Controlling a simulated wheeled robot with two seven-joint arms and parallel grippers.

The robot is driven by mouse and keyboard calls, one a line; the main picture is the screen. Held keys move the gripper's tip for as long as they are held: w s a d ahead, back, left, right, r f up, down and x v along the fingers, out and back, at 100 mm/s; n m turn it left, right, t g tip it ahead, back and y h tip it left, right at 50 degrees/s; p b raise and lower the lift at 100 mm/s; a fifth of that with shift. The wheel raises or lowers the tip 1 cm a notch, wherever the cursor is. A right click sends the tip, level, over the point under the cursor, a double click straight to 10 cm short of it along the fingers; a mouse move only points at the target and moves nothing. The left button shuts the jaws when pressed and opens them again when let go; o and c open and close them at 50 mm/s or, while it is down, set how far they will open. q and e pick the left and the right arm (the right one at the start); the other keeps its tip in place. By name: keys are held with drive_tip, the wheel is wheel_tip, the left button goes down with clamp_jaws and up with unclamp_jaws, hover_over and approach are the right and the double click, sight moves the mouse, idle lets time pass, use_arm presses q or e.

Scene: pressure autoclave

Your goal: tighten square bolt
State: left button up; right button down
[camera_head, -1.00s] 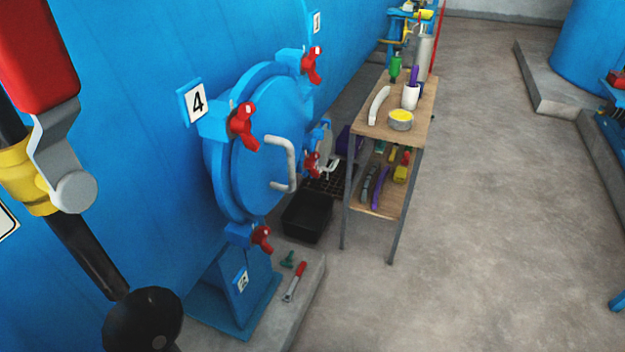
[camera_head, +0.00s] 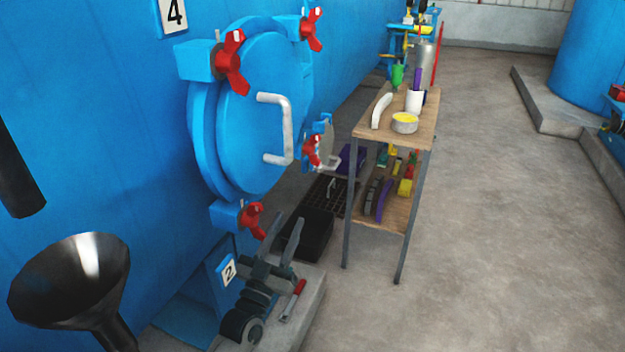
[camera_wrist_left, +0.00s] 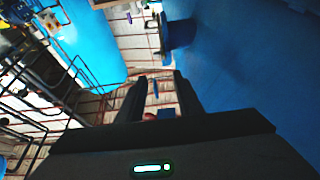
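The blue round autoclave door (camera_head: 262,125) has a pale handle (camera_head: 288,130) and red wing nuts on blue blocks at its rim. The nuts are at the upper left (camera_head: 231,62), upper right (camera_head: 311,28), lower right (camera_head: 312,152) and bottom (camera_head: 250,220). I cannot make out which part is the square bolt. My right gripper is not in view.
A wooden shelf table (camera_head: 430,130) with tools stands to the right. A black bin (camera_head: 308,232) and a red-handled tool (camera_head: 293,300) lie near the gripper. A dark funnel (camera_head: 75,280) is at the lower left.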

use_arm(q)
drive_tip(key=shift+w, duration=0.15)
drive_tip(key=x, duration=1.7)
drive_tip(key=shift+b, duration=0.45)
clamp_jaws()
